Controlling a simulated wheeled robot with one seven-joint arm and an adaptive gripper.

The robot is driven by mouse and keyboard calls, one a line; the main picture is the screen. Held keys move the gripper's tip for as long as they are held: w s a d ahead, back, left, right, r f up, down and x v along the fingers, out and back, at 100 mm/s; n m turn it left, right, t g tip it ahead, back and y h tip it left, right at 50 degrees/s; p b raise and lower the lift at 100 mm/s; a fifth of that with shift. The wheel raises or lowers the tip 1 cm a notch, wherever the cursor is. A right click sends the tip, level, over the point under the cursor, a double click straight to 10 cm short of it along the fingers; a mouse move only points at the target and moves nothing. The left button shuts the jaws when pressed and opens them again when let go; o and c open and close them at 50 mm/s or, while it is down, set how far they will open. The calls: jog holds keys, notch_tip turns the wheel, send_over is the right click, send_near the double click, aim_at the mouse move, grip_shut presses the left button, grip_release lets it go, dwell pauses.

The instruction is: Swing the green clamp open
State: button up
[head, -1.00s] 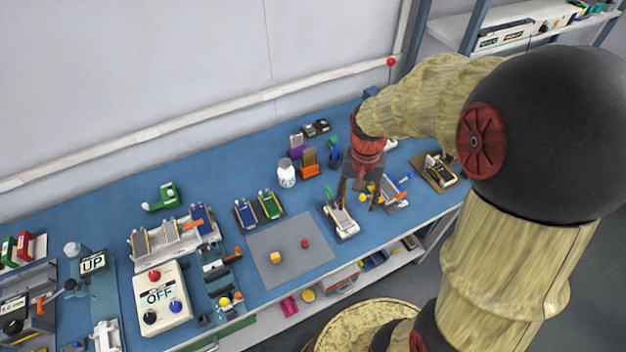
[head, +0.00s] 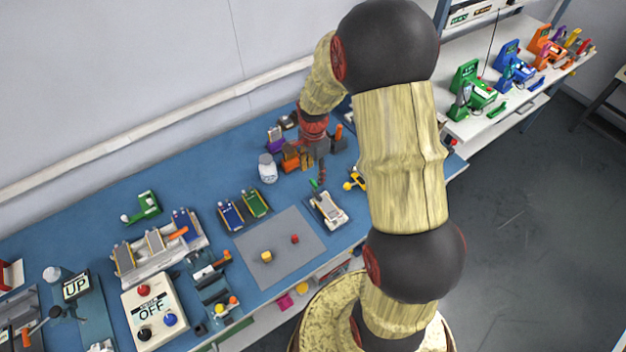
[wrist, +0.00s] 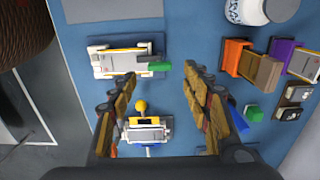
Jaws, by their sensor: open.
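The green clamp (wrist: 160,67) is a short green lever at the end of a white fixture (wrist: 108,61) with a pale cell and a yellow strip. In the head view the green clamp (head: 314,184) stands up at the back end of the same fixture (head: 328,211). My gripper (wrist: 162,76) is open and empty. In the wrist view the green lever lies between the lines of its two fingertips, touching neither as far as I can see. In the head view my gripper (head: 321,178) hangs just behind and right of the clamp. Its height above it is hard to tell.
A second fixture (wrist: 148,132) with a yellow knob (wrist: 141,106) sits close below. An orange block holder (wrist: 235,56), a purple one (wrist: 281,56) and a white jar (wrist: 247,8) stand nearby. A grey mat (head: 278,250) lies left of the fixture in the head view.

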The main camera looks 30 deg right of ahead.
aim_at(314, 182)
notch_tip(314, 182, down, 5)
jog(key=shift+b, duration=0.35)
jog(key=c, duration=0.3)
jog(key=c, duration=0.7)
jog(key=shift+c, duration=0.6)
